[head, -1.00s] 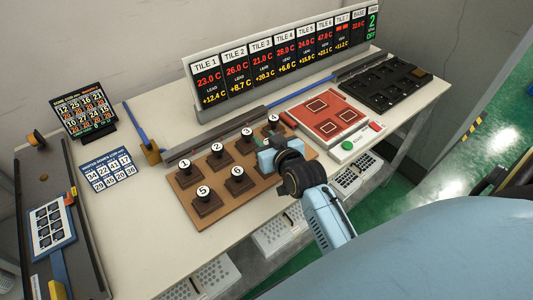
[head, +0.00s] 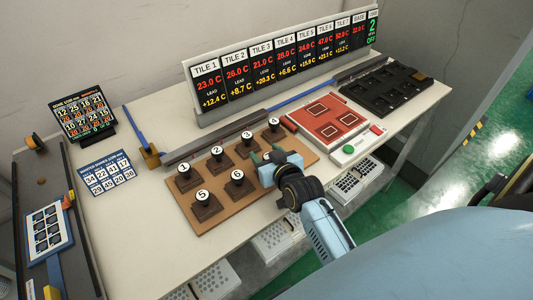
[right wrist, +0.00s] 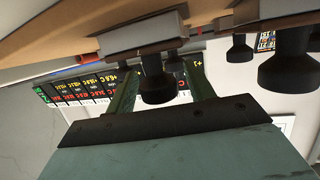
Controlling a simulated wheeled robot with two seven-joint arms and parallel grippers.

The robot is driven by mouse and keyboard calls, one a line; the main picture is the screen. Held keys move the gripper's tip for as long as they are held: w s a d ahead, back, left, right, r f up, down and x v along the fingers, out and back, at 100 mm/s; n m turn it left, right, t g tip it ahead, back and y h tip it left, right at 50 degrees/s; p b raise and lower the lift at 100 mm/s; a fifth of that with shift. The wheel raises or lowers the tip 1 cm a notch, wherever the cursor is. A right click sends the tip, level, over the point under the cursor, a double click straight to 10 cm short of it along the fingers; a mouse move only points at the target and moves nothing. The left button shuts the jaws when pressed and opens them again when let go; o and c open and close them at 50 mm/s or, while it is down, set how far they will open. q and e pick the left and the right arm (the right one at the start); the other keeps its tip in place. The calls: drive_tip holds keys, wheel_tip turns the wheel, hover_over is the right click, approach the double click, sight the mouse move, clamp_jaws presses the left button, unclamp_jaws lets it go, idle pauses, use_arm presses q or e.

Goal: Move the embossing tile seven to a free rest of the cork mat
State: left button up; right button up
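The brown cork mat (head: 187,222) lies on the bench with dark knobbed tiles on it. Tile one (head: 184,178), tile two (head: 218,160), tile three (head: 246,146), tile four (head: 274,130), tile five (head: 206,206) and tile six (head: 238,184) show their numbers. My right gripper (head: 264,153) is at the mat's right part, fingers apart. In the right wrist view, a black knob (right wrist: 157,86) stands between the open fingers with gaps beside it. Its number is hidden, so I cannot confirm it is tile seven. My left gripper is out of view.
A black slotted tray (head: 385,90) is at the far right. The readout board (head: 280,62) and a dark rail stand behind the mat.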

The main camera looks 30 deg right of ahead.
drive_tip(key=shift+s+r, duration=0.1)
drive_tip(key=shift+r, duration=0.1)
drive_tip(key=p+v, duration=0.1)
drive_tip(key=v, duration=1)
drive_tip(key=shift+s+p, duration=0.35)
drive_tip(key=shift+s, duration=0.05)
drive_tip(key=shift+r, duration=0.1)
idle(0.7)
